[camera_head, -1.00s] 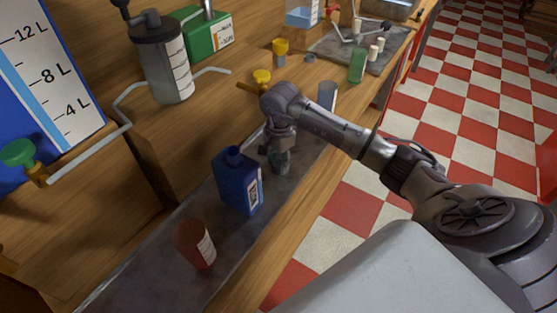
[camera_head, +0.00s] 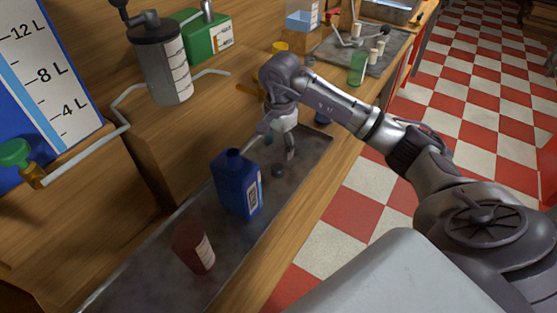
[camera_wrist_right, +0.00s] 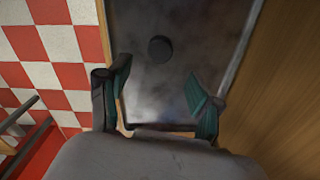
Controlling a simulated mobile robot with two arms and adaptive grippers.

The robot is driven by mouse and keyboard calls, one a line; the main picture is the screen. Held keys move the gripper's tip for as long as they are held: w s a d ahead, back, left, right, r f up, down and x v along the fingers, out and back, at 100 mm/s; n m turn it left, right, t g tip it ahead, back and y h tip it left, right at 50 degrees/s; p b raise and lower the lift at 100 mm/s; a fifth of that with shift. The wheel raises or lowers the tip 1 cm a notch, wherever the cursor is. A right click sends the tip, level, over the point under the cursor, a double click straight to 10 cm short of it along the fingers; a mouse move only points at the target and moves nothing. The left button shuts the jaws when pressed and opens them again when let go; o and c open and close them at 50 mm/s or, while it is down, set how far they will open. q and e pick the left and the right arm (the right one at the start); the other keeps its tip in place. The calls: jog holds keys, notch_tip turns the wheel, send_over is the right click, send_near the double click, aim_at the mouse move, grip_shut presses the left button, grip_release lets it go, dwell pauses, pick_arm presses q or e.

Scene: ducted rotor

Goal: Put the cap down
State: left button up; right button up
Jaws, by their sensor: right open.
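The cap is a small dark round disc (camera_head: 278,170) lying on the grey metal tray (camera_head: 300,165), behind and to the right of the blue bottle (camera_head: 237,185). It also shows in the right wrist view as a dark disc (camera_wrist_right: 160,49) flat on the tray. My right gripper (camera_head: 283,153) is above the tray, just beyond the cap and apart from it. In the right wrist view its two green-padded fingers (camera_wrist_right: 158,92) are spread with nothing between them. My left gripper is not in view.
A brown-red bottle (camera_head: 194,248) stands on the tray nearer the front. A grey canister (camera_head: 165,65) and a green box (camera_head: 207,35) stand on the raised wooden shelf at left. A green glass (camera_head: 358,67) stands farther back. Bare tray surrounds the cap.

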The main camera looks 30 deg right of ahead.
jog(key=shift+s+r, duration=0.1)
jog(key=shift+r, duration=2.25)
jog(key=shift+f, duration=0.1)
